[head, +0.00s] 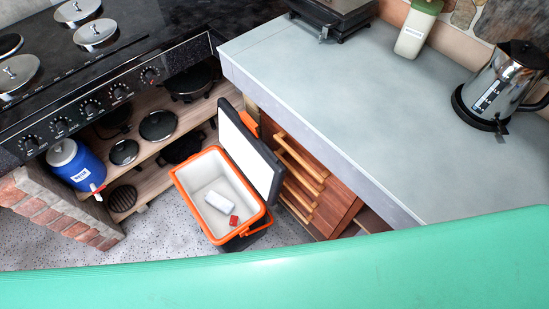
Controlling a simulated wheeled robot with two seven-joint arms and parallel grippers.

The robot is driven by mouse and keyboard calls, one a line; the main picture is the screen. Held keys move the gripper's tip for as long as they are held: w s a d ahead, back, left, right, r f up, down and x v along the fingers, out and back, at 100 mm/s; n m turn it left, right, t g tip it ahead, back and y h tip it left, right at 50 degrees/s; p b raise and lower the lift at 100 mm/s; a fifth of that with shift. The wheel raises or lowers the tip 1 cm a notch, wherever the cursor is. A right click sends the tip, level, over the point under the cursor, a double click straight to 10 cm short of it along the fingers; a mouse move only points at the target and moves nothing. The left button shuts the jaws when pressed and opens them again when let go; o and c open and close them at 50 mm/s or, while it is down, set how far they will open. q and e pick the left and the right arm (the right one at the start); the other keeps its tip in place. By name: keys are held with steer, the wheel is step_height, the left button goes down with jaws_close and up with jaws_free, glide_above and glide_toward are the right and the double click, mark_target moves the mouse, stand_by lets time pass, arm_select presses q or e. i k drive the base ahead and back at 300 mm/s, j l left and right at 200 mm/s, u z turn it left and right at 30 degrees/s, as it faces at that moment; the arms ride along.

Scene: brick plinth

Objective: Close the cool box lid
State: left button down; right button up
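The cool box (178,182) stands on the speckled floor in the corner between the stove shelf and the drawer unit. It has an orange rim, a dark outside and a white inside. Its lid (246,150) is open and tilted up along the box's right side, white inner face showing, close to the drawer fronts. A white item (219,202) and a small red item (234,220) lie on the box's bottom. An orange and black handle shows at the front right of the box. Neither of my grippers is in view.
A grey counter (330,100) overhangs at right, with a kettle (497,85) and a bottle (417,30). Drawers with wooden handles (300,165) stand behind the lid. Left are the stove (95,75), pan shelves, a blue jug (78,165) and a brick plinth (60,210). A green surface (280,275) crosses the foreground.

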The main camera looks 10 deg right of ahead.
mark_target(266, 173)
steer(key=k+z, duration=0.2)
steer(key=z, duration=0.25)
steer(key=k+l+z, duration=0.1)
steer(key=z, duration=0.35)
steer(key=k+j+z, duration=0.1)
steer(key=j+z, duration=0.15)
steer(key=k+j+z, duration=0.2)
steer(key=j, duration=0.15)
steer(key=k+j+z, duration=0.1)
steer(key=j+z, duration=0.15)
